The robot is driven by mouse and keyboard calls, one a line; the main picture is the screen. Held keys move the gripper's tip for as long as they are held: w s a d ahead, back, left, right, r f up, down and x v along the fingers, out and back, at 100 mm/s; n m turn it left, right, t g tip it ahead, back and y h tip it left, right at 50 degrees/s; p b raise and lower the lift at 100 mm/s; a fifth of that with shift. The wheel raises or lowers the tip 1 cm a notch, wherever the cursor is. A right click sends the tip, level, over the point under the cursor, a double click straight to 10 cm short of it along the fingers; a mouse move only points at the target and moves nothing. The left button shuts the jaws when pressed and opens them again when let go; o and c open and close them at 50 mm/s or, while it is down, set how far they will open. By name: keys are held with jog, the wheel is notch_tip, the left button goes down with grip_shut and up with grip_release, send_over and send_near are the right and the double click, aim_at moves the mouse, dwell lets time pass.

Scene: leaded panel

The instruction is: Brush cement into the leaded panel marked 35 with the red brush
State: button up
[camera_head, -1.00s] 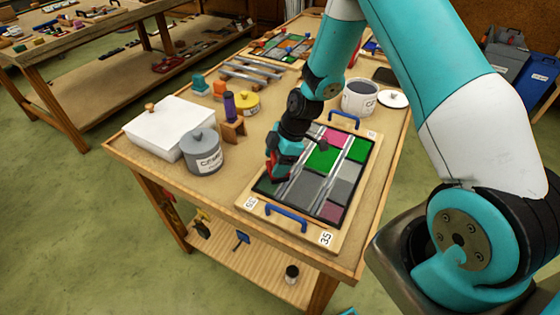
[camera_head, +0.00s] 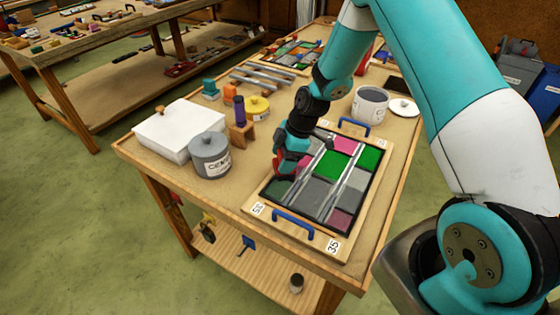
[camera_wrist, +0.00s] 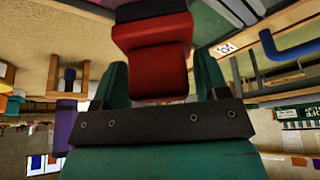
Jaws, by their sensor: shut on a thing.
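The leaded panel marked 35 (camera_head: 318,187) lies on a wooden board with blue handles on the bench. It has green, pink and grey panes between silver lead strips; some panes look grey and smeared. My gripper (camera_head: 289,160) is over the panel's left side, shut on the red brush (camera_head: 280,165). In the wrist view the red brush (camera_wrist: 155,60) sits between the teal fingers, with its dark end at the top of the picture near the panel. I cannot tell for sure whether the bristles touch the glass.
A grey lidded cement pot (camera_head: 209,157) and a white box (camera_head: 178,130) stand left of the panel. A purple-handled tool (camera_head: 239,112) is in a wooden block. An open pot (camera_head: 370,104) and its white lid (camera_head: 404,107) stand behind the panel.

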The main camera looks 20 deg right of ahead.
jog(key=shift+d, duration=0.1)
jog(key=shift+w+d, duration=0.7)
jog(key=shift+d, duration=0.3)
jog(key=shift+s, duration=0.1)
jog(key=shift+s+d+b, duration=0.35)
jog(key=shift+s+d, duration=0.45)
jog(key=shift+s, duration=0.35)
jog(key=shift+d, duration=0.1)
jog(key=shift+s+d, duration=0.4)
jog(key=shift+s, duration=0.25)
jog(key=shift+s+d, duration=0.35)
jog(key=shift+s, duration=0.25)
jog(key=shift+s+d, duration=0.45)
jog(key=shift+s, duration=0.2)
jog(key=shift+s+d, duration=0.4)
jog(key=shift+s, duration=0.2)
